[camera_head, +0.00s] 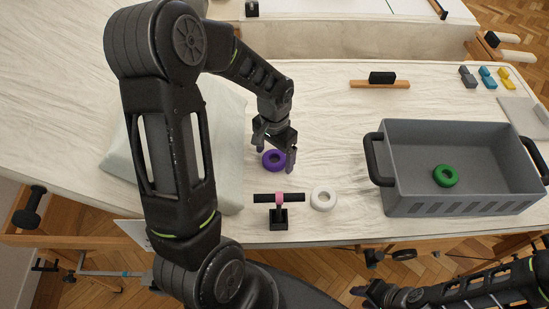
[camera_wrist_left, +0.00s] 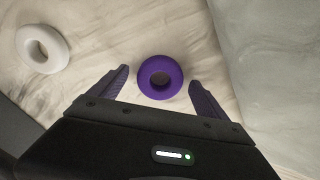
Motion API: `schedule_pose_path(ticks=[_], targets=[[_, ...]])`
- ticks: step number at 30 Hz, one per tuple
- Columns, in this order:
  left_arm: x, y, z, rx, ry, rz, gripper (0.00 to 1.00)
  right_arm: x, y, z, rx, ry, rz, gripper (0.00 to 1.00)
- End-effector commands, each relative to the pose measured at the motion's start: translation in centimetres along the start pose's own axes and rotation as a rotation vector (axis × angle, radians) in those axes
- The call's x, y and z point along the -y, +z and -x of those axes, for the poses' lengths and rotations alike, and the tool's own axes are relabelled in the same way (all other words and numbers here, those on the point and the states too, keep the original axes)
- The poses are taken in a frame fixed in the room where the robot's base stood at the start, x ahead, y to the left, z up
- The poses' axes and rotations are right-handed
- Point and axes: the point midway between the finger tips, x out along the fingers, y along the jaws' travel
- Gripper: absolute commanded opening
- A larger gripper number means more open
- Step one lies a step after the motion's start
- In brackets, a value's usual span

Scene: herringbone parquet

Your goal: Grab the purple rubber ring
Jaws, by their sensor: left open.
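The purple rubber ring (camera_head: 268,162) lies flat on the pale cloth-covered table. My left gripper (camera_head: 276,155) is open and points down over it. In the left wrist view the purple ring (camera_wrist_left: 146,78) shows between the two spread fingertips of my left gripper (camera_wrist_left: 158,78), with a gap on each side. How high the fingertips are above the cloth is hard to tell. My right gripper (camera_head: 372,291) is low at the bottom of the head view, away from the ring, and its finger state is unclear.
A white ring (camera_head: 314,200) and a small black stand with a crossbar (camera_head: 280,220) are close by. A grey crate (camera_head: 400,205) on the right holds a green ring (camera_head: 445,184). A pale slab (camera_head: 226,190) borders the purple ring's left side.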

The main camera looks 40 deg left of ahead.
Motion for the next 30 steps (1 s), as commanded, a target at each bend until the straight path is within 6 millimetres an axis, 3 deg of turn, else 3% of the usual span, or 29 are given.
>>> schedule_pose_path(ticks=[18,30], targets=[[0.02,-0.04,-0.19,-0.002,0.000,0.001,0.87,0.00,0.01,0.00,0.000,0.000,0.000,0.36],[0.02,-0.04,-0.19,-0.002,0.000,0.001,0.55,0.00,0.01,0.00,0.000,0.000,0.000,0.36]])
